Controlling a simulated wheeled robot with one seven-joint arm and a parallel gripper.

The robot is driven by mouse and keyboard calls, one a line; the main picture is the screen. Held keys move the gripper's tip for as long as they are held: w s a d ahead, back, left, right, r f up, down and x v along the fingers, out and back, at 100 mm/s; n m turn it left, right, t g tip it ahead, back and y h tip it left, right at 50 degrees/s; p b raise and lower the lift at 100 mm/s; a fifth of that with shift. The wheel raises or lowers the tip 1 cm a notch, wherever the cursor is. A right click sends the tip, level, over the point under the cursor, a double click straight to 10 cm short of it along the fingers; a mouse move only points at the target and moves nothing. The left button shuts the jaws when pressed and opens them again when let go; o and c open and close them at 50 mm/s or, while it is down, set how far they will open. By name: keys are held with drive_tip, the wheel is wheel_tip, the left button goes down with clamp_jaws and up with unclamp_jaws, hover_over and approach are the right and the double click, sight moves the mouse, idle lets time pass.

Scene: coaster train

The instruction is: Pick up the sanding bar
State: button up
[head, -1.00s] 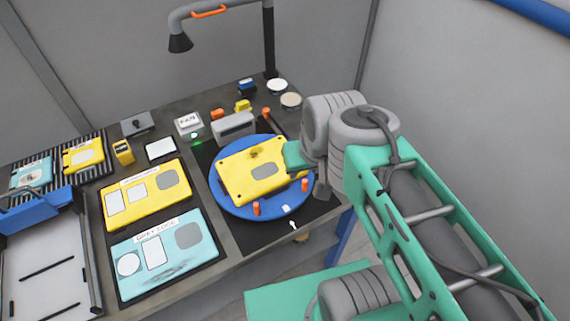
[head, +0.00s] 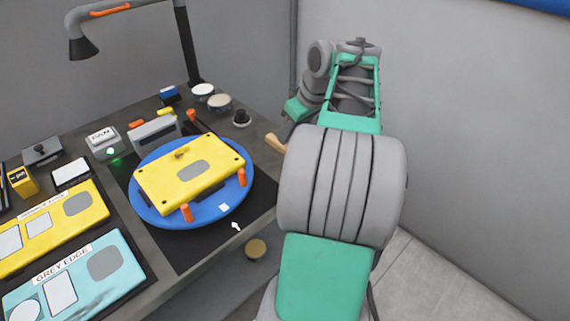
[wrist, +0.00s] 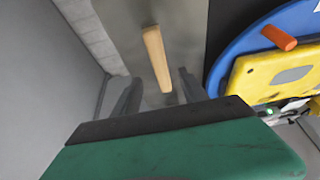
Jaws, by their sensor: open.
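The tan wooden bar, which I take to be the sanding bar (wrist: 156,57), lies on the grey table in the wrist view. It also shows in the head view (head: 275,143) at the table's right edge, partly hidden by my arm. My gripper (wrist: 158,88) is open, with one dark finger on each side of the bar's near end in the picture. Nothing is held. I cannot tell how high the fingers are above the bar. In the head view the fingers are hidden behind my arm.
A blue turntable (head: 148,212) bearing a yellow plate (head: 160,183) with orange pegs (head: 187,212) is left of the bar. Round pads (head: 219,103) and a black knob (head: 241,118) stand behind. A grey wall is close on the right.

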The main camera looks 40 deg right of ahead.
sight(271, 140)
drive_tip(key=x, duration=0.7)
drive_tip(key=shift+w+f, duration=0.1)
drive_tip(key=shift+w, duration=0.1)
drive_tip(key=shift+c, duration=0.4)
clamp_jaws()
